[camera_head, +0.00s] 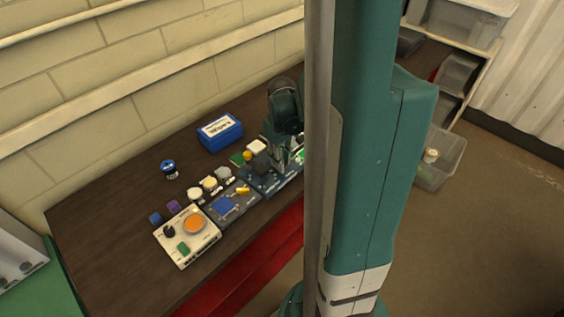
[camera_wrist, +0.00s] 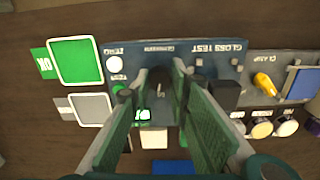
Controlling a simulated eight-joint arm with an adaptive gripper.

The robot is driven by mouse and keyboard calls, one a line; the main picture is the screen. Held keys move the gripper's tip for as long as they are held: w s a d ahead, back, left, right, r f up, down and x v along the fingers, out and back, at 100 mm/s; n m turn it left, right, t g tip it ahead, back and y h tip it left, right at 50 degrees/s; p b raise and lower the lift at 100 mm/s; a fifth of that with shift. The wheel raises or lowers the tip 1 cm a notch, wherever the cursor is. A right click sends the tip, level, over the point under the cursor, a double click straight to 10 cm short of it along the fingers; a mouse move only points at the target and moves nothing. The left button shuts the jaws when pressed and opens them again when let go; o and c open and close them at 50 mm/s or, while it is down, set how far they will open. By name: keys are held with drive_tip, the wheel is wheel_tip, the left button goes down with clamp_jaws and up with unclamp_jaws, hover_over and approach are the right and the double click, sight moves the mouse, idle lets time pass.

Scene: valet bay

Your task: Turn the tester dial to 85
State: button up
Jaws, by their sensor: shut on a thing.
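The tester (camera_wrist: 208,58) is a dark blue panel marked "GLOSS TEST", shown upside down in the wrist view. Its dial (camera_wrist: 156,82) is a dark knob on the panel's face. My gripper (camera_wrist: 168,78) is shut on the dial, with one green-padded finger on each side. The fingers hide much of the dial and its scale, so I cannot tell its setting. In the head view the tester (camera_head: 262,184) is partly covered by my gripper.
A white button (camera_wrist: 114,64) and a green one sit beside the dial. A green "OK" pad (camera_wrist: 77,60) and a grey pad (camera_wrist: 91,108) lie left. The clamp panel with a yellow lever (camera_wrist: 265,84) adjoins the tester. A blue box (camera_head: 220,132) stands behind.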

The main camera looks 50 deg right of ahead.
drive_tip(key=m+b, duration=0.1)
drive_tip(key=m, duration=0.3)
drive_tip(key=shift+f+b, duration=0.1)
drive_tip(key=shift+b, duration=0.3)
drive_tip(key=shift+m+b, duration=0.65)
drive_tip(key=shift+m, duration=1.75)
drive_tip(key=o, duration=0.9)
drive_tip(key=shift+r, duration=0.3)
drive_tip(key=shift+r, duration=5.8)
drive_tip(key=shift+a, duration=0.1)
